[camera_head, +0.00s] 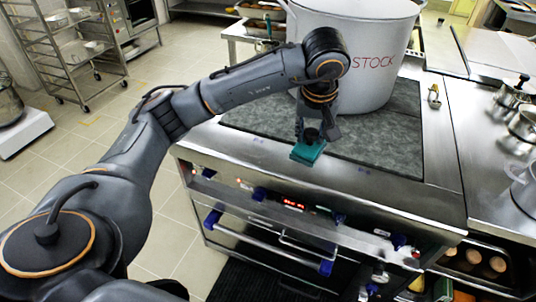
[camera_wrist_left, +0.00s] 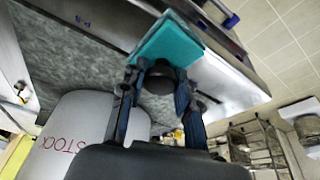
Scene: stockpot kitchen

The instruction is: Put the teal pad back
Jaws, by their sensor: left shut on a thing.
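The teal pad (camera_head: 307,153) is a flat square with a black knob on top. My left gripper (camera_head: 311,134) is shut on it by the knob. The pad is at the front left of the steel stove (camera_head: 395,187), near the front edge of the dark cooktop. I cannot tell whether the pad touches the steel or hangs just above it. In the left wrist view the pad (camera_wrist_left: 167,40) shows beyond the two fingers (camera_wrist_left: 158,82), with the knob between them. My right gripper is not in view.
A large white stockpot (camera_head: 352,50) marked STOCK stands on the grey cooktop (camera_head: 397,145) behind my gripper. A small metal item (camera_head: 434,97) lies right of it. Pans (camera_head: 523,122) stand on the right counter. A wire rack (camera_head: 70,50) is at the far left. The floor left of the stove is clear.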

